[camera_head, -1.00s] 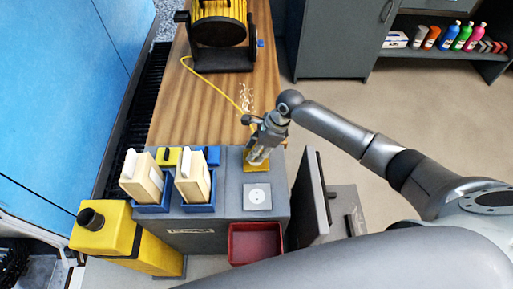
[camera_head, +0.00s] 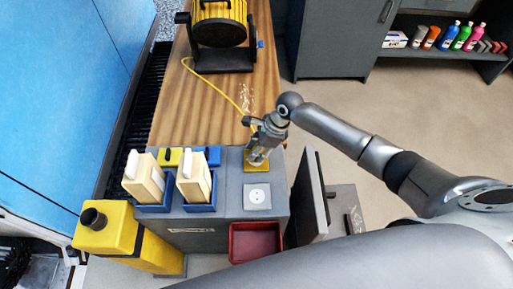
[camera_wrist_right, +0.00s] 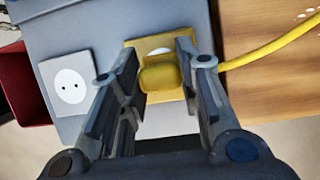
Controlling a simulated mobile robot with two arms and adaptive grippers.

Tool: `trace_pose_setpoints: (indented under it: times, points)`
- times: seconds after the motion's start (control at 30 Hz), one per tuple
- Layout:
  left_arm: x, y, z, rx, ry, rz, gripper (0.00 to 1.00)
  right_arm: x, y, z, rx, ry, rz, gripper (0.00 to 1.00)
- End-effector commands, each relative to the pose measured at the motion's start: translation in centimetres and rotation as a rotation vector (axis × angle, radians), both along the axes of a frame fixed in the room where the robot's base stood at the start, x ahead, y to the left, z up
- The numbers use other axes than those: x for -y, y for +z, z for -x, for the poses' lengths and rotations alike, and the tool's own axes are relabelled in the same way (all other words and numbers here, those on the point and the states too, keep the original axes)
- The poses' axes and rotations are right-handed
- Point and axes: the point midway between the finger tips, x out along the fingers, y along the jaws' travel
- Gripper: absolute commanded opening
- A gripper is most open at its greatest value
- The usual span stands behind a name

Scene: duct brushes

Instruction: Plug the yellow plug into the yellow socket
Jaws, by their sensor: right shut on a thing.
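The yellow plug (camera_wrist_right: 158,77) is between the fingers of my right gripper (camera_wrist_right: 158,64), which is shut on it. The yellow socket (camera_wrist_right: 184,38) is a square yellow plate with a pale round face, directly behind the plug in the wrist view. The plug hides part of that face, and I cannot tell whether it is seated or just in front. In the head view my right gripper (camera_head: 259,156) is over the yellow socket (camera_head: 256,168) and covers most of it. The yellow cable (camera_wrist_right: 272,48) runs off to the right in the wrist view. My left gripper is not in view.
A white socket (camera_head: 257,197) sits beside the yellow one on the grey unit. Blue holders with pale blocks (camera_head: 194,180) stand to the left, a red bin (camera_head: 233,256) in front. A yellow cable reel (camera_head: 220,25) stands on the wooden top. A dark upright panel (camera_head: 308,200) is at the right.

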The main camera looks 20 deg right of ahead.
Motion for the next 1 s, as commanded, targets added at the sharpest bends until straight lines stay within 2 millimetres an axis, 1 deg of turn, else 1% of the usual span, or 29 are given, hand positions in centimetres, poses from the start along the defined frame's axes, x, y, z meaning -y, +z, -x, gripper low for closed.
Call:
trace_pose_setpoints:
  times: [0.67,1.0]
  points:
    - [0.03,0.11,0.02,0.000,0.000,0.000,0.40,-0.06,0.02,-0.01,0.001,0.001,-0.001,0.10]
    - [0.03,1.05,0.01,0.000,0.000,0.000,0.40,-0.13,0.18,-0.01,0.001,0.001,-0.003,0.10]
